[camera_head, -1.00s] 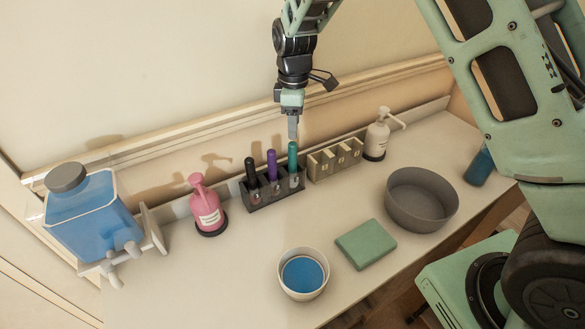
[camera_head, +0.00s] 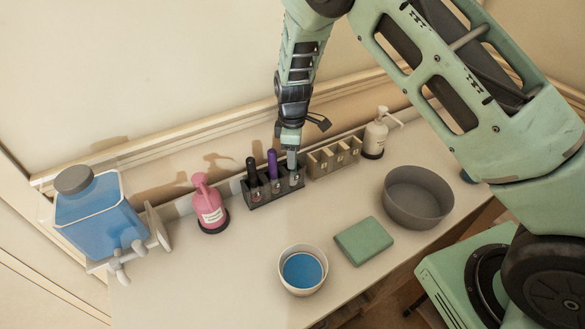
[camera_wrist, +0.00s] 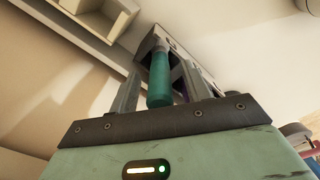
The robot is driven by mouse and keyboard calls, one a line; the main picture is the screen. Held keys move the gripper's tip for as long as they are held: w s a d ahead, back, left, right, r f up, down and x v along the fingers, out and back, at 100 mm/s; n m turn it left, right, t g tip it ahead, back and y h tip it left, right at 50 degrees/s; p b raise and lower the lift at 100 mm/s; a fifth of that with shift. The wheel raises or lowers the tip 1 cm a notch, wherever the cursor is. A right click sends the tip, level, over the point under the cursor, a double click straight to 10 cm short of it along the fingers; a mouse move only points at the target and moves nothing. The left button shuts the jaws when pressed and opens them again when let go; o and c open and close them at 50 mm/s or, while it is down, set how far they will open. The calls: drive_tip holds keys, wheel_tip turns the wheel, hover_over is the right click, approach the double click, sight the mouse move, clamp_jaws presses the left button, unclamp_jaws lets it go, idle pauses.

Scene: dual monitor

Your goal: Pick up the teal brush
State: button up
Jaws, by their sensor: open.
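The teal brush (camera_wrist: 159,80) stands in a dark holder (camera_head: 262,200) by the wall, in the rightmost place. In the wrist view its handle is between the two fingers of my gripper (camera_wrist: 160,85), which is open around it. I cannot tell whether either finger touches it. In the head view my gripper (camera_head: 292,160) is over the right end of the holder and hides most of the teal brush. A purple brush (camera_head: 272,163) and a black brush (camera_head: 252,171) stand to its left in the same holder.
A beige compartment box (camera_head: 333,160) sits close on the right, with a white pump bottle (camera_head: 375,137) beyond. A pink pump bottle (camera_head: 209,206) stands left. A grey bowl (camera_head: 418,198), green block (camera_head: 363,241) and cup of blue liquid (camera_head: 303,270) are in front. A blue tank (camera_head: 100,220) is far left.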

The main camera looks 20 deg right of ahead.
drive_tip(key=c, duration=1)
